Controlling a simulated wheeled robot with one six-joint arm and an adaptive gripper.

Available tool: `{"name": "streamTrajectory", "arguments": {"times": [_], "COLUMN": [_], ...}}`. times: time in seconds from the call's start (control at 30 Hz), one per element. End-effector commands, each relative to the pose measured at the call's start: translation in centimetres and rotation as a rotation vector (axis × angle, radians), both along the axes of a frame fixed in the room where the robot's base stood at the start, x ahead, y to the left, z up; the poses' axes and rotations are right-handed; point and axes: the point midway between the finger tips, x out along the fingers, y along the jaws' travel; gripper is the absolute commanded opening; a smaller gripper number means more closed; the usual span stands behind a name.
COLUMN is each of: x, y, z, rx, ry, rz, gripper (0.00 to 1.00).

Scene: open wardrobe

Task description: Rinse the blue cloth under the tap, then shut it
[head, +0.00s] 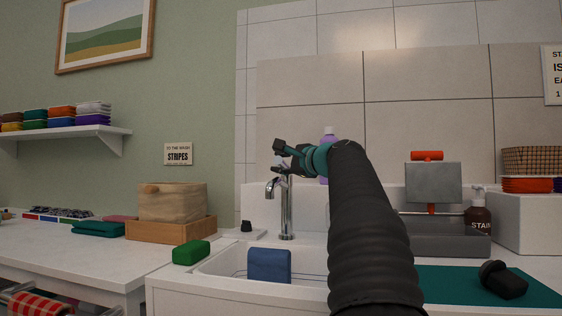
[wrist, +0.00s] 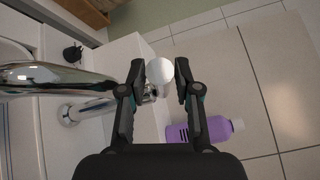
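The chrome tap (head: 286,208) stands at the back of the white sink (head: 215,265). Its spout points down over the basin, and no water stream shows. The blue cloth (head: 269,264) is in the basin below the spout, upright against a thin wire line. My gripper (head: 279,160) is at the top of the tap. In the wrist view, my gripper (wrist: 160,72) is open, with a white round knob (wrist: 159,71) on the tap between its fingertips. I cannot tell whether the fingers touch the knob. The tap's chrome body (wrist: 55,77) shows at the left.
A purple bottle (wrist: 203,130) stands close by my gripper, behind the sink. A green block-like item (head: 191,252) sits on the sink's left rim. A grey box (head: 433,182) and a brown bottle (head: 478,215) stand right. A dark brush-like item (head: 503,280) lies on a teal mat (head: 448,285).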

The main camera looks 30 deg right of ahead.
Motion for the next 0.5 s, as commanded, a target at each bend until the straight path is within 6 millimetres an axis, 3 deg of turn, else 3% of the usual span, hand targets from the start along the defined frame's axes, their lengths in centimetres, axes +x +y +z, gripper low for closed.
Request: {"name": "streamTrajectory", "arguments": {"times": [0.43, 0.5], "x": [0.98, 0.97], "y": [0.02, 0.01], "z": [-0.01, -0.01], "rx": [0.000, 0.000], "ry": [0.000, 0.000], "rz": [0.000, 0.000], "gripper": [0.32, 0.15]}}
